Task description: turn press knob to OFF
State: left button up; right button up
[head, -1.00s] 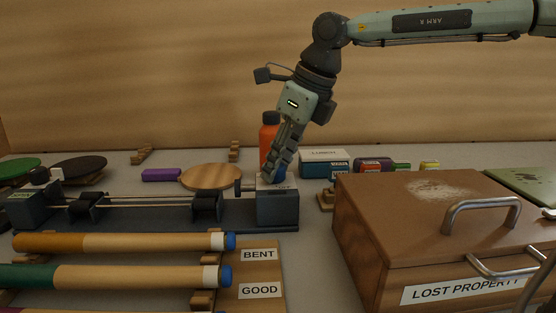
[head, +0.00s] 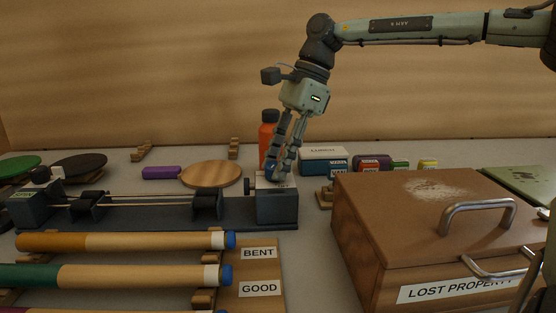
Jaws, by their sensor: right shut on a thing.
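The press (head: 230,211) is a long dark grey device on the table at left, with rods and rollers, and a square block (head: 277,207) at its right end. My right gripper (head: 276,177) points down at the top of this block, its fingers shut on the press knob. A bit of blue, seemingly the knob (head: 269,176), shows at the fingertips; the fingers hide most of it and its pointer. A white label (head: 283,184) on the block's top is partly covered and cannot be read. My left gripper is not in view.
An orange bottle (head: 268,132) stands close behind the fingers. A wooden LOST PROPERTY box (head: 360,240) with metal handles stands at right. A round wooden disc (head: 211,174), a purple block (head: 161,173) and a lunch box (head: 323,161) lie behind. Cues (head: 125,241) lie in front at left.

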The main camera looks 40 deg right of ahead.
jog(key=n+g, duration=0.2)
jog(key=n, duration=0.2)
jog(key=shift+w+n, duration=0.15)
jog(key=shift+n, duration=0.55)
jog(key=o, duration=1.2)
jog(key=shift+c, duration=0.2)
jog(key=shift+r, duration=0.1)
jog(key=v, duration=1.2)
